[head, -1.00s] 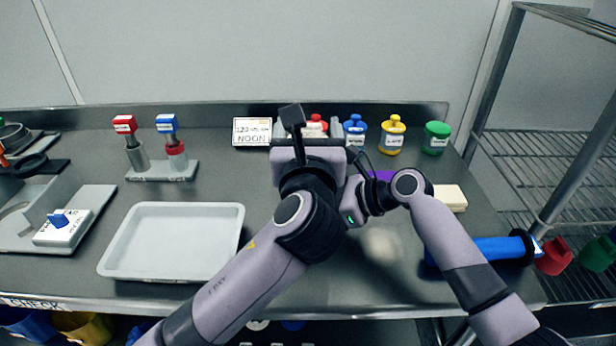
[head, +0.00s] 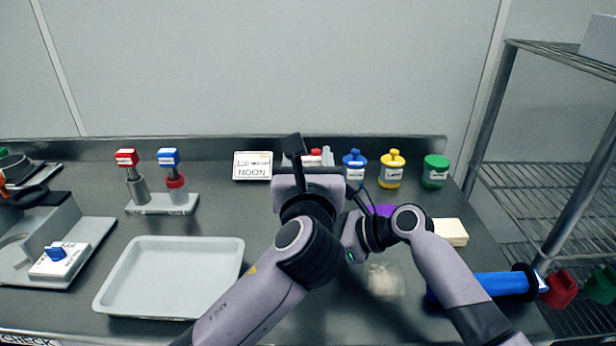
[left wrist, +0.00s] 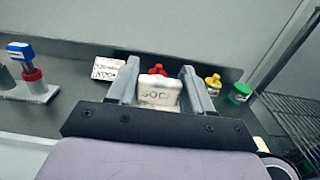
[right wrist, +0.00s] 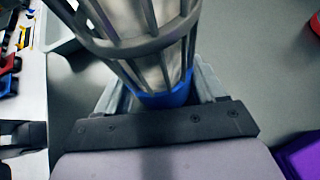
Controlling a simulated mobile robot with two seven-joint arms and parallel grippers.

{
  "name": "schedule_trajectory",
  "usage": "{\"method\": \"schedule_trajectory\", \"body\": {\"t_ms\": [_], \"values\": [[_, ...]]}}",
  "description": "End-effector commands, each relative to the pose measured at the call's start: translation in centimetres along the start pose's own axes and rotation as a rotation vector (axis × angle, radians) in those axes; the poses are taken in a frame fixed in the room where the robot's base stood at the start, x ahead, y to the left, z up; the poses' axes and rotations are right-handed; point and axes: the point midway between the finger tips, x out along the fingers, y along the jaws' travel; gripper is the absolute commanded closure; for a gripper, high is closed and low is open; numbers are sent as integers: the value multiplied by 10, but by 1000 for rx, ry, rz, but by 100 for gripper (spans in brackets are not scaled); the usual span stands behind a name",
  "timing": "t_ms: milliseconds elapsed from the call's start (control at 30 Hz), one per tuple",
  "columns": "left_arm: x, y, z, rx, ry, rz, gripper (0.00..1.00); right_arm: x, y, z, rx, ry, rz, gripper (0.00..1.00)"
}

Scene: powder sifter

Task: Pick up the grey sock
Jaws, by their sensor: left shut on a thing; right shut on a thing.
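No thing that I can surely call a grey sock shows. In the left wrist view my left gripper (left wrist: 160,72) is shut on a white block (left wrist: 158,95) with dark letters that read like "SOC". In the right wrist view my right gripper (right wrist: 158,88) is shut on a blue collar (right wrist: 163,97). Above the collar rises a grey ribbed cage (right wrist: 128,45) with pale material inside; I cannot tell whether that is cloth. In the head view both grippers are over the bench's middle, and the left arm hides the right gripper.
A pale tray (head: 170,275) lies at left on the bench. Red and blue stamp-like handles (head: 160,205) stand behind it. Blue, yellow and green containers (head: 391,170) line the back. A blue cylinder (head: 500,285) lies at right, by a wire shelf (head: 545,190). A whitish patch (head: 385,279) is on the bench.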

Motion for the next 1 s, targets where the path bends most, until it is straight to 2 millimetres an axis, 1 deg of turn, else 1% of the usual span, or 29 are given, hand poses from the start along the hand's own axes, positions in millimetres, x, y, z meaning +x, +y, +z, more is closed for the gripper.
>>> {"method": "schedule_trajectory", "body": {"t_ms": [167,267,400,600,700,833,1000], "values": [[-1,-1,34,-4,-10,-2,99,0,0,0,0,-1,0,48],[-1,-1,63,-5,-10,-2,99,0,0,0,0,0,0,48],[-1,-1,110,-4,-13,-2,99,0,0,0,0,0,0,48],[-2,-1,169,-1,-10,-2,99,0,0,0,0,0,0,48],[-2,0,196,-1,-9,-2,99,0,0,0,0,0,0,48],[-2,0,226,0,-7,-1,99,0,0,0,0,0,0,48],[-1,0,254,0,-5,-1,99,0,0,0,0,0,0,48]]}}
